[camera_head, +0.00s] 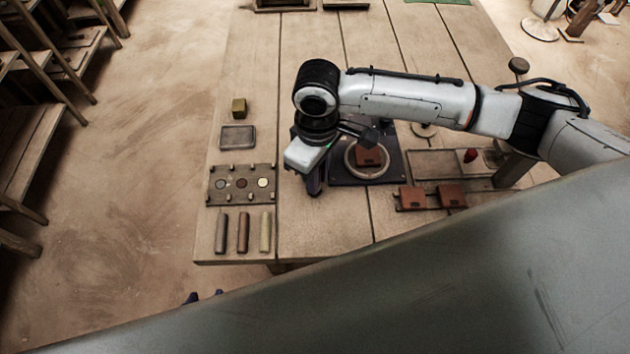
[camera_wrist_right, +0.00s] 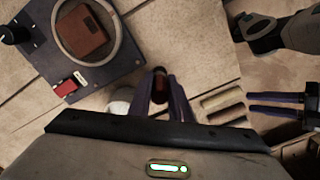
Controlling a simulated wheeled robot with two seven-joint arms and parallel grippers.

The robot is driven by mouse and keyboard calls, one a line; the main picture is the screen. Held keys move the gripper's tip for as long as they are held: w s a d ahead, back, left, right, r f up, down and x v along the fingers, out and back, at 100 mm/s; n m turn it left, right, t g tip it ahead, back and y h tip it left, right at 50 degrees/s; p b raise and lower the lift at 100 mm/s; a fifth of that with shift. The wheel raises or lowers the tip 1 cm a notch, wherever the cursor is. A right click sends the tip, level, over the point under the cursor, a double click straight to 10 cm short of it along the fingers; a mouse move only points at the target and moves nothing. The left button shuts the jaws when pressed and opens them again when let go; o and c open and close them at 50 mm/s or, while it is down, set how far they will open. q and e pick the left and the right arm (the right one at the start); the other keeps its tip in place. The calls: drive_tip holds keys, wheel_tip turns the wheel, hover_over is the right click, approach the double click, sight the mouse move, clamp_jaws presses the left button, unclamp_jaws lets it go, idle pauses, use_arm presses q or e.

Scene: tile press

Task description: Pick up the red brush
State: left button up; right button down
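In the right wrist view a dark red, rounded piece (camera_wrist_right: 158,86), seen nearly end-on, lies between the fingers of my right gripper (camera_wrist_right: 160,80). It looks like the red brush, but most of it is hidden. The fingers border it closely on both sides; I cannot tell whether they press on it. In the head view my right gripper (camera_head: 315,185) points down at the left edge of the dark press plate, and no brush is visible in it. My left gripper (camera_wrist_right: 251,103) has its fingers apart and empty; only its tips show in the head view (camera_head: 204,297).
The dark press plate (camera_head: 345,180) with a ring and brown tile stands beside my right gripper. Several items line the table's left side, including three rods (camera_head: 243,232) and a slotted board (camera_head: 213,194). Two brown tiles (camera_head: 452,196) lie right. A whitish round thing (camera_wrist_right: 121,100) is beside the fingers.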

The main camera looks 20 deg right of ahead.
drive_tip(key=shift+r, duration=0.15)
wheel_tip(320, 180, up, 10)
drive_tip(key=shift+f+p, duration=0.1)
drive_tip(key=shift+p, duration=0.2)
idle(0.8)
